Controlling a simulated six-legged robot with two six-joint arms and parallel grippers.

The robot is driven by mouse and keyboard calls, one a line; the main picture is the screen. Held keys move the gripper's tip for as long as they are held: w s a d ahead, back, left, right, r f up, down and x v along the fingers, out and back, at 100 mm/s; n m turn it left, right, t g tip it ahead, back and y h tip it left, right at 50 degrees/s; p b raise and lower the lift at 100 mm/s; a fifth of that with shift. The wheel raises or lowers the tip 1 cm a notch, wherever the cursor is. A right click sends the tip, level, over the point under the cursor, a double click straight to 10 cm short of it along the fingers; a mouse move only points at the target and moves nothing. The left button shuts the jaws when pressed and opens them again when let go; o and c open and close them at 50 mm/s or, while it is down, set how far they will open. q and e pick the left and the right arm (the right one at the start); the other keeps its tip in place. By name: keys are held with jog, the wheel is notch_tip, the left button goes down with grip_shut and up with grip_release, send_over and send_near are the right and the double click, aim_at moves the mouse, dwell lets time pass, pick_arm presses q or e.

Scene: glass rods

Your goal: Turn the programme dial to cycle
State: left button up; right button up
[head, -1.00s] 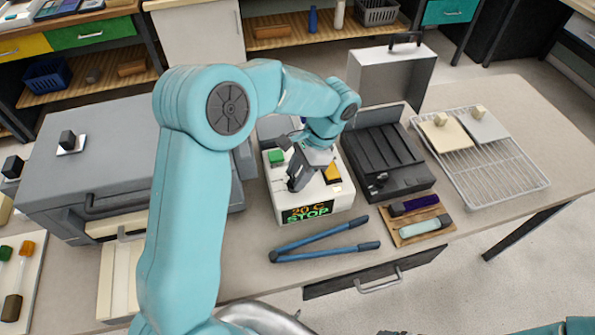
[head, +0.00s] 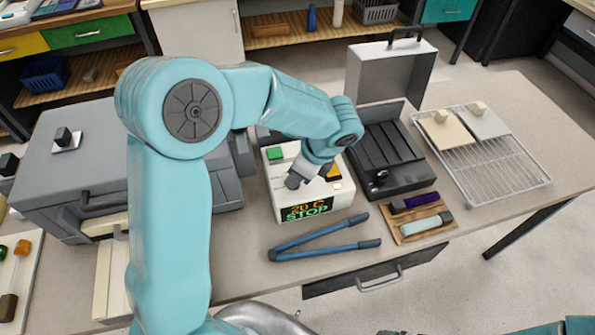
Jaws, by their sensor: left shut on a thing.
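The white control box (head: 287,200) stands on the bench with a green button (head: 274,154) and a yellow piece at its upper right. Its front display (head: 307,209) reads "20 C" in orange and "STOP" in green. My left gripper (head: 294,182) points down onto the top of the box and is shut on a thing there. That is where the programme dial appears to be, but the gripper and wrist hide it, so its pointer cannot be seen. My right gripper is not in view; only a bit of teal arm shows at the lower right corner.
A grey lidded chest (head: 85,170) stands left of the box. A dark open case (head: 395,165) is to its right, then a wire rack (head: 500,165) with two plates.

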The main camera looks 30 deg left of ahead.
pick_arm(q)
jog(key=shift+m+t, duration=0.3)
jog(key=shift+m, duration=0.3)
jog(key=o, duration=1)
jog(key=shift+r, duration=0.1)
jog(key=v, duration=1.6)
jog(key=shift+r, duration=0.15)
jog(key=shift+s, duration=0.1)
